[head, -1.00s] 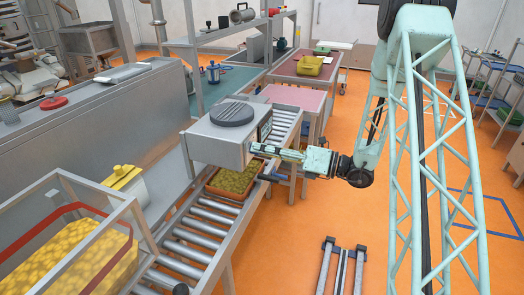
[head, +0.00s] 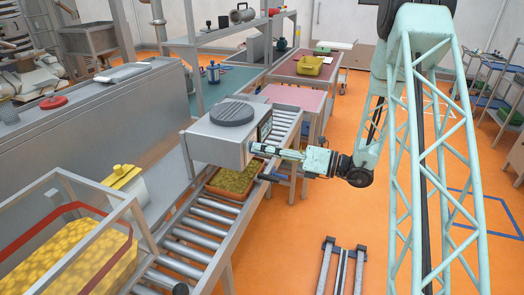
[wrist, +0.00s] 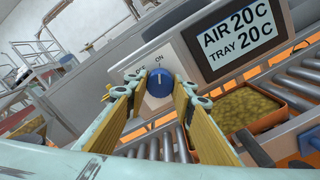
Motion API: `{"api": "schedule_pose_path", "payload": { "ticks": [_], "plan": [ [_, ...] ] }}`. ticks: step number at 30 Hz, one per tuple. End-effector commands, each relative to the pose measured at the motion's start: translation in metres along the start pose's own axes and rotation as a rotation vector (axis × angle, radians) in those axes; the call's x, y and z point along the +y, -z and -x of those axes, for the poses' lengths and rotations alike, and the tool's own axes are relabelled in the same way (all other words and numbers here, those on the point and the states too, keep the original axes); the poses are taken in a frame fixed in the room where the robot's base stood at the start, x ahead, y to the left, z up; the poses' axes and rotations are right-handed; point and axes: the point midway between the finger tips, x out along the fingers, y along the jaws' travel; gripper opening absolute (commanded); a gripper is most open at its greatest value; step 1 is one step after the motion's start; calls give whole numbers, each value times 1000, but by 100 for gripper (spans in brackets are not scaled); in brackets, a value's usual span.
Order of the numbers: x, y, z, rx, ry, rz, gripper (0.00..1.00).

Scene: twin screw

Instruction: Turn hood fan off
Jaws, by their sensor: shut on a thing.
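The hood (head: 219,137) is a grey box with a round dark vent on top, standing over the roller conveyor. Its front panel fills much of the wrist view and carries a round blue knob (wrist: 160,82) with the words OFF and ON above it. The knob's pale mark seems to point up toward ON, though it is small. My gripper (wrist: 156,92) has a finger on each side of the knob and is shut on it. In the head view my gripper (head: 256,149) reaches the hood's right side; the knob is hidden there.
A dark display (wrist: 237,33) reading AIR 20C and TRAY 20C sits right of the knob. An orange tray of greenish pieces (head: 232,182) lies on the conveyor (head: 198,238) below the hood. Open orange floor lies to the right.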

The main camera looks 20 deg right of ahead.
Motion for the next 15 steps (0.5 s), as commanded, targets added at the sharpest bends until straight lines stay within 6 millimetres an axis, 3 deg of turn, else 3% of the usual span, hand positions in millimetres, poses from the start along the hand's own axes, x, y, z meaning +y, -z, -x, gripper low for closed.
{"api": "schedule_pose_path", "payload": {
  "ticks": [15],
  "plan": [
    [-2,2,0,-1,0,301,13]
  ]
}}
